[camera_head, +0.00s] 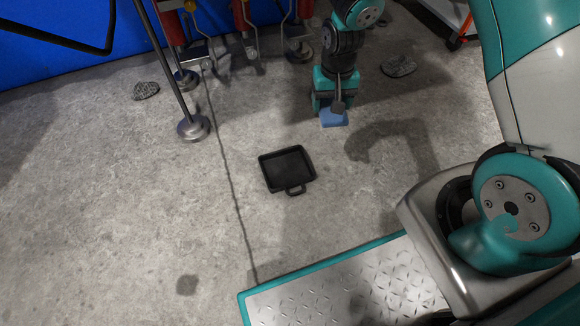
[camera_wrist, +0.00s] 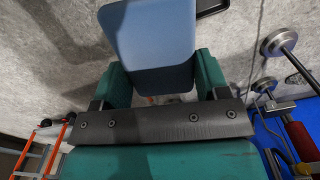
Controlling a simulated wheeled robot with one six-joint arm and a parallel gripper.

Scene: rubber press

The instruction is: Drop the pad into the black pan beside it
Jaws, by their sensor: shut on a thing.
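The pad (camera_head: 333,118) is a small blue block held in my gripper (camera_head: 331,104), above the floor in the upper middle of the head view. In the wrist view the pad (camera_wrist: 152,35) shows large and light blue between the green fingers of my gripper (camera_wrist: 160,82). The black pan (camera_head: 287,168) lies on the grey floor, lower and to the left of the gripper in the head view. It is square and shallow, and looks empty, with a short handle toward the viewer. A dark corner of the pan (camera_wrist: 213,6) shows at the wrist view's top edge.
Metal feet on poles (camera_head: 193,127) stand left of the pan, with red-legged equipment (camera_head: 245,25) behind. A blue wall (camera_head: 70,50) is at the back left. Floor around the pan is clear.

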